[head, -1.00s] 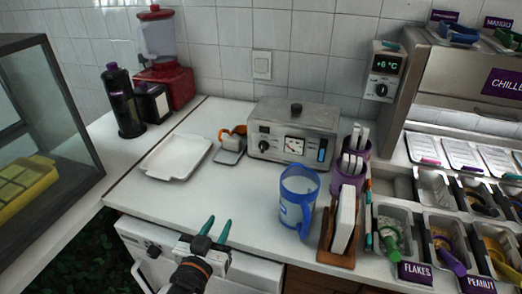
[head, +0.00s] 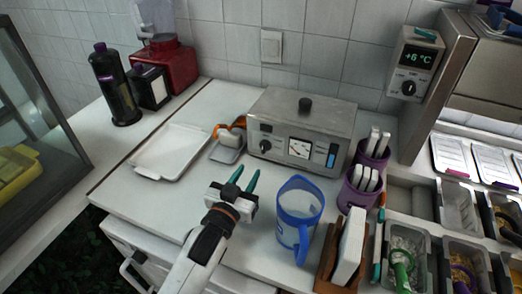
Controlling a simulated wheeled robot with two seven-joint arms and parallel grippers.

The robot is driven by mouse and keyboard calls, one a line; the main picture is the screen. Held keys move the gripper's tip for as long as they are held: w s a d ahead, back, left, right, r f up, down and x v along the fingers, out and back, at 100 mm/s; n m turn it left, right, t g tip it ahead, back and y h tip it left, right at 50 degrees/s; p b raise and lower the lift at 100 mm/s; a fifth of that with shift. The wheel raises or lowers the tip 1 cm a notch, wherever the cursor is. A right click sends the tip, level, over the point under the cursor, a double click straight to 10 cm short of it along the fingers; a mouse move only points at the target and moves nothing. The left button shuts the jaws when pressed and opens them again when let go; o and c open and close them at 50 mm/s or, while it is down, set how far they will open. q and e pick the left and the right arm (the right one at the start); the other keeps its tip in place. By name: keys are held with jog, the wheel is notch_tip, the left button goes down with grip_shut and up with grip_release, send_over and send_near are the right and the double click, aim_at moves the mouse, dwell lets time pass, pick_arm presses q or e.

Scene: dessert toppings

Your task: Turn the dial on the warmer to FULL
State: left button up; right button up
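The warmer (head: 303,130) is a metal box with a black knob on its lid, at the back of the counter. Its front carries a dark dial (head: 265,146), a white gauge (head: 300,148) and a blue display. The dial's setting is too small to read. My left gripper (head: 245,180) is over the counter in front of the warmer, short of the dial and to its lower left. Its two teal fingertips are apart with nothing between them. My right gripper does not show.
A blue jug (head: 298,216) stands right of my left gripper. A white tray (head: 172,151) and a small scale-like item with an orange part (head: 229,141) are left of the warmer. Purple cups (head: 359,190) stand to its right. The counter between gripper and warmer is clear.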

aim_at(262, 149)
pick_arm(q)
jog(key=x, duration=0.9)
jog(key=shift+f, duration=0.1)
grip_shut()
